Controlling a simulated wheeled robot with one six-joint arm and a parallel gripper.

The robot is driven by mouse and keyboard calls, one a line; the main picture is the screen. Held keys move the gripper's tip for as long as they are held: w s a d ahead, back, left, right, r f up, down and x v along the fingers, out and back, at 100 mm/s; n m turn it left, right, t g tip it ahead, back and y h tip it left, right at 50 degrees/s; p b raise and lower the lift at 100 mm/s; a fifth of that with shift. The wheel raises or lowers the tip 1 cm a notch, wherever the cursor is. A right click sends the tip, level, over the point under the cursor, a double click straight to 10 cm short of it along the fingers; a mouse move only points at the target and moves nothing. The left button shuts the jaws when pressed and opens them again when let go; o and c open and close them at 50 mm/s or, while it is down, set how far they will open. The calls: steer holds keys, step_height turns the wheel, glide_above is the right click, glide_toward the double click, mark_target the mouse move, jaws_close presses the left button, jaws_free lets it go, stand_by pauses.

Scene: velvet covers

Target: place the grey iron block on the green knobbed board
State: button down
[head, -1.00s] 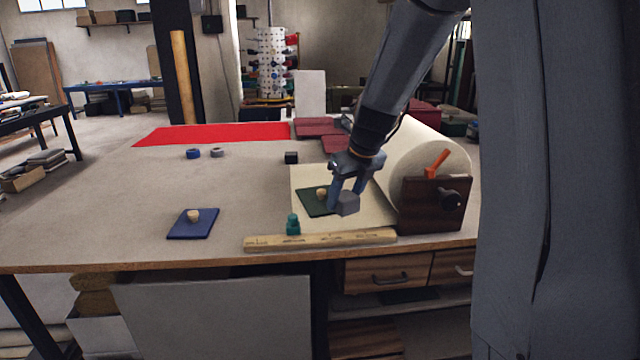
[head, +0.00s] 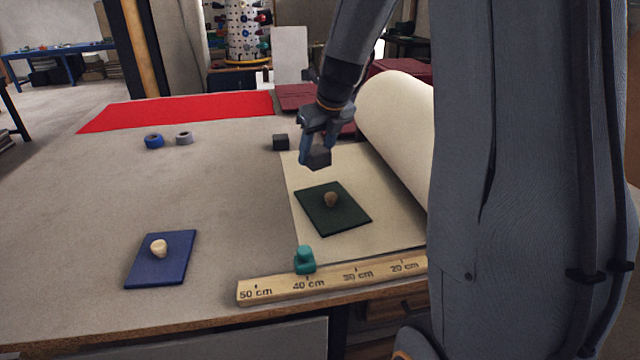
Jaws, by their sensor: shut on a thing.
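My gripper (head: 312,160) is shut on the grey iron block (head: 319,157), a small dark grey cube. It holds the block above the cream sheet, a little behind the green knobbed board in the picture. The green knobbed board (head: 346,222) lies flat on the cream sheet, with a brown wooden knob (head: 331,199) at its middle. The board is uncovered and fully in view. The exact height of the block above the sheet is hard to tell.
A blue board (head: 177,270) with a pale knob lies at left front. A wooden ruler (head: 270,291) with a teal piece (head: 305,261) lies along the front edge. A black cube (head: 281,142), two rings (head: 154,141) and a cream roll (head: 396,120) are farther back.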

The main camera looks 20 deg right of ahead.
mark_target(323, 163)
steer(key=shift+f, duration=4.75)
steer(key=shift+f, duration=0.15)
steer(key=c, duration=0.9)
jaws_free()
steer(key=v, duration=1.2)
